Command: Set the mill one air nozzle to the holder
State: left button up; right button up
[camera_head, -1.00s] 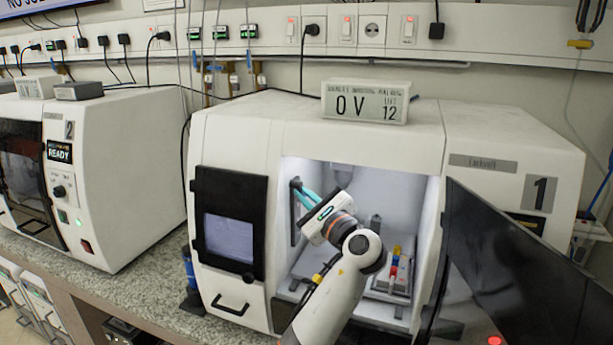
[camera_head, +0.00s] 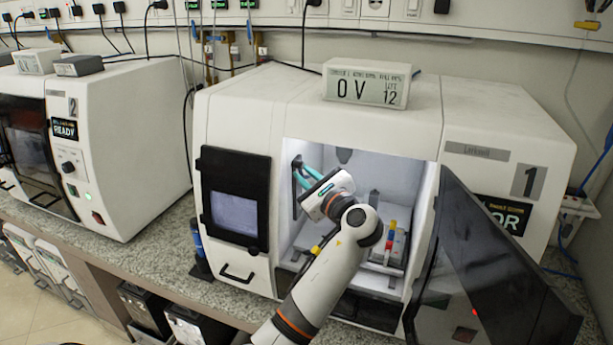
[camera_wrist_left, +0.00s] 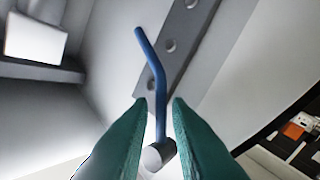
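Mill one (camera_head: 480,120) stands open. My left gripper (camera_head: 301,172) reaches inside it at the left, with two teal fingers near a dark upright strip (camera_head: 296,190) on the inner left wall. In the wrist view, the air nozzle (camera_wrist_left: 152,60) is a thin bent blue tube with a grey cylinder (camera_wrist_left: 158,153) at its near end. The left fingertips (camera_wrist_left: 160,105) flank the nozzle, with small gaps beside the tube. Whether they press on the cylinder is unclear. A grey strip with holes (camera_wrist_left: 170,46) lies behind. I cannot clearly identify the holder. My right gripper is out of view.
Mill one's dark door (camera_head: 480,270) stands open at the right. A vise-like fixture with coloured parts (camera_head: 390,245) stands on the mill's floor, right of my arm. A screen panel (camera_head: 235,205) is left of the opening. Mill two (camera_head: 130,150) stands further left.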

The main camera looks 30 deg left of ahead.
pick_arm(q)
jog(key=shift+s+d+f, duration=0.1)
jog(key=shift+d+f, duration=0.05)
jog(key=shift+d, duration=0.2)
jog(key=b+v, duration=0.3)
jog(key=v, duration=0.8)
jog(key=shift+b, duration=0.3)
jog(key=shift+s+d, duration=0.1)
jog(key=shift+d, duration=0.05)
